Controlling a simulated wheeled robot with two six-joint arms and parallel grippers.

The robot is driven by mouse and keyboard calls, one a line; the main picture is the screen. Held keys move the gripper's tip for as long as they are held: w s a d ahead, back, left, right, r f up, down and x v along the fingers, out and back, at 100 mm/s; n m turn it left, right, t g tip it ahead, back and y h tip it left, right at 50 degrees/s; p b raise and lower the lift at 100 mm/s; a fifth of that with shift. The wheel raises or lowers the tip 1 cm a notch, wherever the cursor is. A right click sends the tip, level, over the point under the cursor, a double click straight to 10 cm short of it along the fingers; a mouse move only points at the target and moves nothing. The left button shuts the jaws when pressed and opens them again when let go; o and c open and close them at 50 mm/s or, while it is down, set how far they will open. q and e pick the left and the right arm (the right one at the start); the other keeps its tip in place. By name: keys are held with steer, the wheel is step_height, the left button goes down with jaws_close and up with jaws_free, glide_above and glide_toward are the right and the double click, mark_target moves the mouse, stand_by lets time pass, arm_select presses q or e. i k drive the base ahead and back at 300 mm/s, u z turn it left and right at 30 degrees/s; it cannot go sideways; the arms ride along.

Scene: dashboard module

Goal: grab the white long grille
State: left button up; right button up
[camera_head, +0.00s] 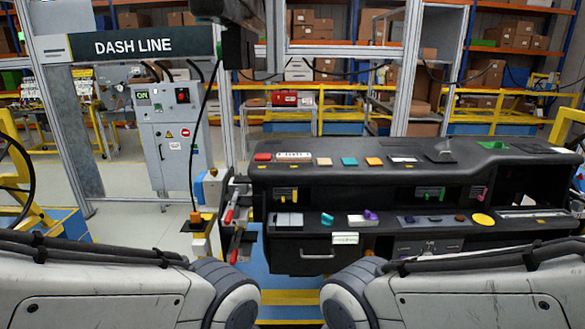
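A black dashboard module (385,177) stands in front of me with small coloured parts on its top and lower ledge. A long, pale, slatted strip (530,213) lies on the lower ledge at the far right; it looks like a white long grille. A shorter white piece with dark markings (293,157) lies on the top at the left, and I cannot tell whether it is a grille too. Both my arms show only as grey links along the bottom edge. Neither gripper is in view.
Red-handled tools (232,216) hang at the module's left side. A red part (263,157), a teal part (349,161) and an orange part (374,162) sit on the top. A grey control cabinet (172,140) stands further back left. Open floor lies between.

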mark_target(280, 156)
steer(key=z, duration=0.9)
steer(key=i, duration=1.1)
